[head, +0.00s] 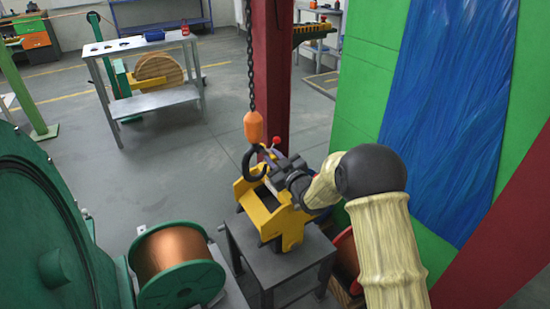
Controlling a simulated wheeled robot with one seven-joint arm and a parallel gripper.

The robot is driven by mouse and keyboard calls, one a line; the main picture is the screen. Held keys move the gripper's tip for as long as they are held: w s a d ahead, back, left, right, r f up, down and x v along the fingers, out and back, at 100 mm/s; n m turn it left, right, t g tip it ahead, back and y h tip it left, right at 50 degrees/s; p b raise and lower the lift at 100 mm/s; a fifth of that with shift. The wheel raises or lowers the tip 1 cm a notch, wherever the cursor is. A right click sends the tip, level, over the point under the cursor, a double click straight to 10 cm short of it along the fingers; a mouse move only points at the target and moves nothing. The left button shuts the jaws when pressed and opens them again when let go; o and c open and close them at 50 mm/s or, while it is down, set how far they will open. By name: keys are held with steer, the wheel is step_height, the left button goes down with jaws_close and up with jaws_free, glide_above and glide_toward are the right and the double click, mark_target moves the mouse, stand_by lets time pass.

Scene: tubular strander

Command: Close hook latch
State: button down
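A dark hook (249,164) hangs below an orange hook block (254,127) on a chain (249,60). It hangs over a yellow cradle-like fixture (270,212). The hook's latch is too small and too covered to make out, so I cannot tell whether it is open or shut. My gripper (274,164) comes in from the right, its fingers right beside the hook. I cannot tell whether they touch the hook or how far apart they are. A thin rod with a red ball (277,141) stands up just behind my gripper.
The yellow fixture stands on a small grey table (245,243). A copper-wound spool (172,256) and a large green machine drum (50,230) are at the lower left. A dark red column (271,80) rises behind the hook. A green and blue panel (450,110) bounds the right.

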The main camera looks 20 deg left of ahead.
steer(key=shift+w+d+r, duration=0.3)
steer(key=shift+w+r, duration=0.05)
steer(key=shift+m, duration=0.5)
steer(key=shift+f, duration=0.1)
steer(key=m, duration=0.1)
steer(key=m+b, duration=0.1)
steer(key=m, duration=0.1)
steer(key=shift+s+a+f, duration=0.15)
steer(key=shift+s+f, duration=0.1)
steer(key=shift+f, duration=0.15)
steer(key=m, duration=0.2)
steer(key=m+b, duration=0.1)
steer(key=shift+s+a+f+m, duration=0.25)
steer(key=shift+s+f+m, duration=0.05)
steer(key=shift+f+m, duration=0.1)
steer(key=shift+s+a+f+m, duration=0.15)
steer(key=shift+s+f+m, duration=0.1)
steer(key=shift+m, duration=0.25)
